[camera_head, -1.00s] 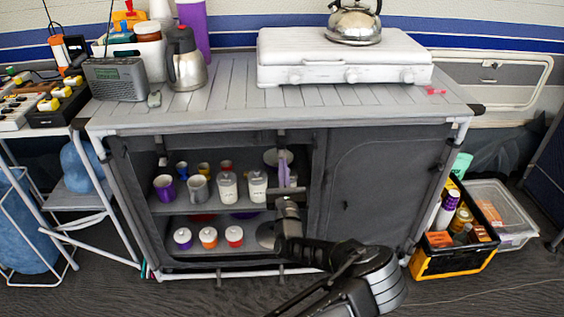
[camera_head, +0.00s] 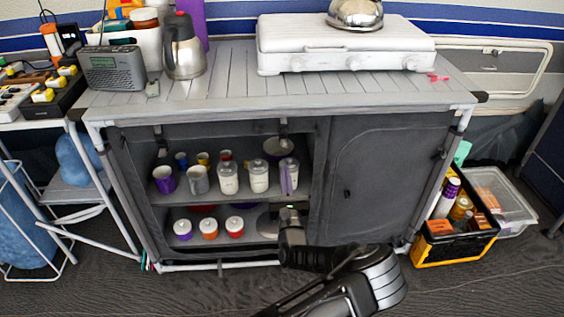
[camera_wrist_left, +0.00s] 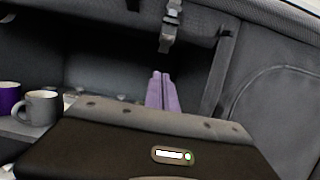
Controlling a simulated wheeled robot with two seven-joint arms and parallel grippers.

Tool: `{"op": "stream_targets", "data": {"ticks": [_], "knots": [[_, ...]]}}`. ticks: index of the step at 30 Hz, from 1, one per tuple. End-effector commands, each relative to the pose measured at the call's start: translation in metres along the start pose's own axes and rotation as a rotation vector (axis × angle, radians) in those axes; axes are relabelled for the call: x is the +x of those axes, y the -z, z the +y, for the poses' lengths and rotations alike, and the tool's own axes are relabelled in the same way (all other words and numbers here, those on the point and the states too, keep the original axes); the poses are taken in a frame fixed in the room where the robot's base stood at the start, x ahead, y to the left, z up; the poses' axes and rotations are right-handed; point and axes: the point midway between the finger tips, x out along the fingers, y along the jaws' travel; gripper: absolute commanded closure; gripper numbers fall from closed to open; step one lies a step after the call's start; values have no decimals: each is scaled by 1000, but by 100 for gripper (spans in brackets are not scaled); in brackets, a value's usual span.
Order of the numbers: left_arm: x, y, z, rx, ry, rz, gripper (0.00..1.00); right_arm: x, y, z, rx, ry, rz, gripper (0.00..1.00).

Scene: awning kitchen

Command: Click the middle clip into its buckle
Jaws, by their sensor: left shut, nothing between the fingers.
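The middle clip (camera_head: 283,128) hangs on a short strap from the top edge of the open cabinet front. In the left wrist view it shows as a grey clip (camera_wrist_left: 169,25) at the top. A left clip (camera_head: 158,132) hangs farther left. My left gripper (camera_head: 289,166) has slim purple fingers, shut together and empty, below the middle clip and apart from it. The fingers (camera_wrist_left: 160,80) point up in the wrist view. I cannot make out the middle buckle; a small strap end (camera_head: 220,267) shows at the cabinet's bottom rail. My right gripper is not in view.
Inside the cabinet, mugs (camera_head: 198,180) and white jars (camera_head: 228,178) stand on the upper shelf, and lidded pots (camera_head: 208,229) below. A closed grey panel (camera_head: 385,185) covers the right side. A black-and-yellow crate (camera_head: 455,244) stands on the floor at the right.

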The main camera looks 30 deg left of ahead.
Motion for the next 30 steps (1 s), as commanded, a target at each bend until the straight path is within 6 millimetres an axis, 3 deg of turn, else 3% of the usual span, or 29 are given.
{"op": "stream_targets", "data": {"ticks": [6,12,30], "knots": [[-47,-2,-1,0,3,2,100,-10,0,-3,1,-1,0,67],[-70,-1,-1,-1,2,1,100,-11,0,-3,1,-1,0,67],[-72,0,0,-1,-1,3,100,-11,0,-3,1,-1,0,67]]}}
